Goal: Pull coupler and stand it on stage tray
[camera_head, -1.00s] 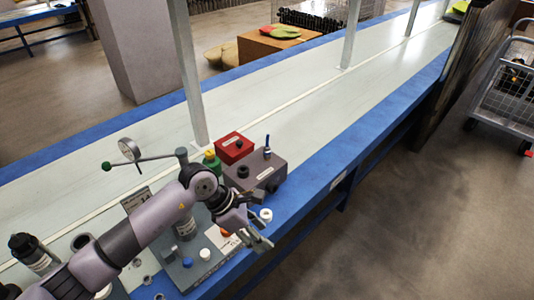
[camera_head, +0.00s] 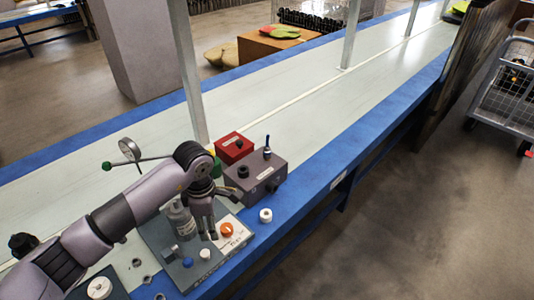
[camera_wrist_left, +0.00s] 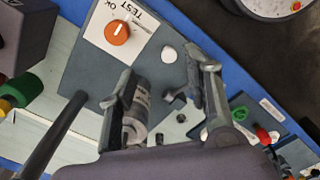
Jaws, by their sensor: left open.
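My left gripper (camera_head: 211,238) is open and points down over the dark test plate (camera_head: 172,247), left of its orange knob. A silver cylinder with a printed label, possibly the coupler (camera_head: 182,222), stands on this plate just left of the gripper. In the left wrist view, the cylinder (camera_wrist_left: 138,108) shows beside the left-hand finger of my gripper (camera_wrist_left: 160,85), partly hidden by it. I cannot tell if they touch. Nothing is seen held. I cannot tell for sure which tray is the stage tray. My right gripper is out of view.
An orange knob (camera_head: 226,229) and blue and white caps sit on the plate. A grey box (camera_head: 256,178) and red box (camera_head: 234,148) stand behind. A gauge (camera_head: 128,149) stands at left.

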